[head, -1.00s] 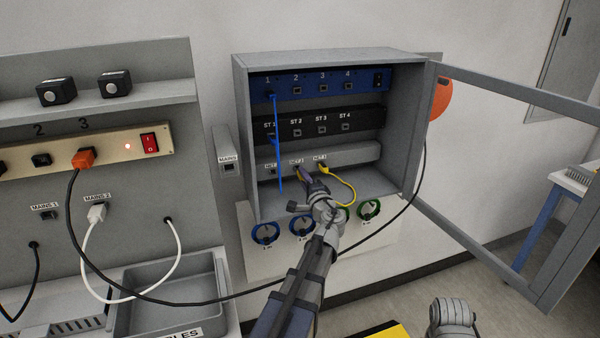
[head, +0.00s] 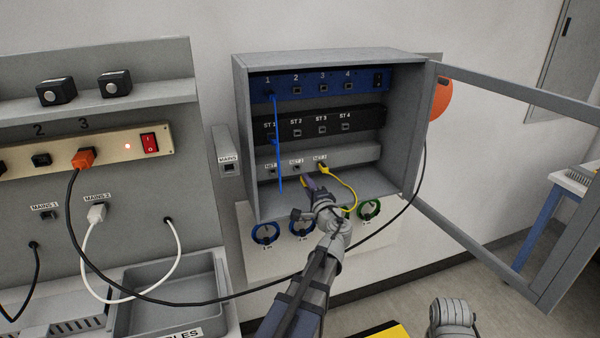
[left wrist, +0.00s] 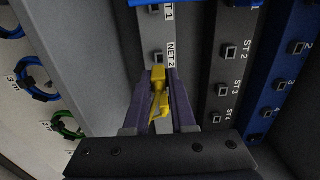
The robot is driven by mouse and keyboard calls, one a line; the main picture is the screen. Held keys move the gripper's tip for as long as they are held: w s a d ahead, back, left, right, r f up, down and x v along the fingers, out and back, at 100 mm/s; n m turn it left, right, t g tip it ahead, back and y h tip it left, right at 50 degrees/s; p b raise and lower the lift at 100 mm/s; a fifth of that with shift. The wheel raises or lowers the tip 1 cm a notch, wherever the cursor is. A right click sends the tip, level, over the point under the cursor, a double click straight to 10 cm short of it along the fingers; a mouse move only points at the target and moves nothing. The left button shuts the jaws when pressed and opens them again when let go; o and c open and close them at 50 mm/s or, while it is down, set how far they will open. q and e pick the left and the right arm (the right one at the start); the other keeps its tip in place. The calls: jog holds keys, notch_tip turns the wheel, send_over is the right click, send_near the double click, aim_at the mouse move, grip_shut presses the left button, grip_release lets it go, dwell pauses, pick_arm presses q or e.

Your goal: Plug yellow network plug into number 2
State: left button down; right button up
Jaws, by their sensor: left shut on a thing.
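My left gripper (head: 308,181) is shut on the yellow plug (left wrist: 158,76), just in front of the lower grey panel of the wall cabinet. The plug is apart from the NET 2 socket (head: 297,168), which looks empty; this socket also shows in the left wrist view (left wrist: 157,57). The number 2 socket (head: 297,91) on the blue top panel (head: 311,83) is empty. My right gripper is not in view.
A blue cable (head: 278,145) hangs from socket 1 across the black ST panel (head: 361,121). The cabinet door (head: 476,243) stands open to the right. Coiled cables (head: 265,234) hang below the cabinet. A black cable (head: 237,297) runs past beneath.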

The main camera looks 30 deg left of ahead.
pick_arm(q)
notch_tip(320, 180, up, 13)
jog(key=s+d+p, duration=0.1)
jog(key=p, duration=1.1)
jog(key=shift+s+d+f+p, duration=0.15)
jog(key=shift+d+f+p, duration=0.1)
jog(key=shift+p, duration=0.1)
jog(key=shift+a, duration=0.1)
jog(key=shift+x, duration=2.5)
jog(key=shift+x, duration=0.85)
